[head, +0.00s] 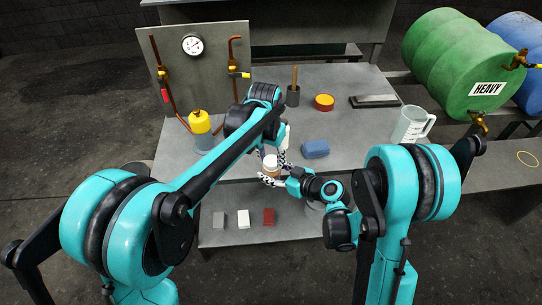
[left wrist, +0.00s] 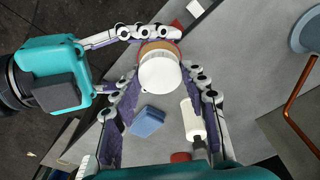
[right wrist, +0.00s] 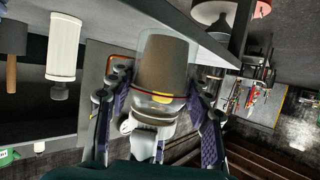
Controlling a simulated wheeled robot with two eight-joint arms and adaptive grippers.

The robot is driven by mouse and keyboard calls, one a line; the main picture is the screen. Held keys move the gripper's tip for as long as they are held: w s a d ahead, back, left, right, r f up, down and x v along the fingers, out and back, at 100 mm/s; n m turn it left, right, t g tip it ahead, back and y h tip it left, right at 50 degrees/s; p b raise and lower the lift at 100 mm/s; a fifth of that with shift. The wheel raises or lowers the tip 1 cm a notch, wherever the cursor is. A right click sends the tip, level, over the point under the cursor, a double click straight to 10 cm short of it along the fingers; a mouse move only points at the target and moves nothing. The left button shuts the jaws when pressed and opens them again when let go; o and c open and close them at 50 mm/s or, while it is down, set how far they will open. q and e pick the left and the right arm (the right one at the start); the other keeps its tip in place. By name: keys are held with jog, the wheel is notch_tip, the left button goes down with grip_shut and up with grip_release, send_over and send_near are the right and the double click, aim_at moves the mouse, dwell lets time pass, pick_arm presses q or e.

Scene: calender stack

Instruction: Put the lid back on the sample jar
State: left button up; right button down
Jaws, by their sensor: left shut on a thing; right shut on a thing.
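The sample jar (left wrist: 158,48) has a brownish body and shows at the centre of the head view (head: 271,170), above the bench's near part. My right gripper (head: 271,176) is shut around the jar body, its fingers on either side. The white round lid (left wrist: 160,73) sits at the jar's top, between the fingers of my left gripper (left wrist: 162,78), which is shut on it. The lid covers the jar's mouth in the left wrist view; I cannot tell whether it is seated or slightly above. The right wrist view shows a white round part (right wrist: 150,122) between the right fingers.
A blue block (head: 315,149) lies right of the grippers. A yellow-topped vessel (head: 200,122) stands left, a clear jug (head: 413,124) right. Grey, white and red blocks (head: 243,219) lie on the lower shelf. The bench between the blue block and jug is clear.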

pick_arm(q)
jog(key=m, duration=0.4)
jog(key=shift+w+a+m, duration=0.1)
jog(key=shift+m, duration=0.3)
jog(key=m+g, duration=0.1)
jog(key=m, duration=0.3)
jog(key=shift+m+h, duration=0.3)
jog(key=m, duration=0.7)
jog(key=shift+w+g, duration=0.15)
jog(key=shift+g, duration=0.25)
jog(key=m, duration=0.4)
jog(key=shift+m, duration=0.3)
jog(key=m, duration=0.5)
jog(key=shift+w+g+y, duration=0.1)
jog(key=shift+g+y, duration=0.2)
jog(key=shift+y, duration=0.1)
jog(key=m, duration=0.6)
jog(key=shift+y, duration=0.4)
jog(key=o, duration=0.7)
jog(key=shift+d, duration=0.2)
jog(key=shift+c, duration=0.2)
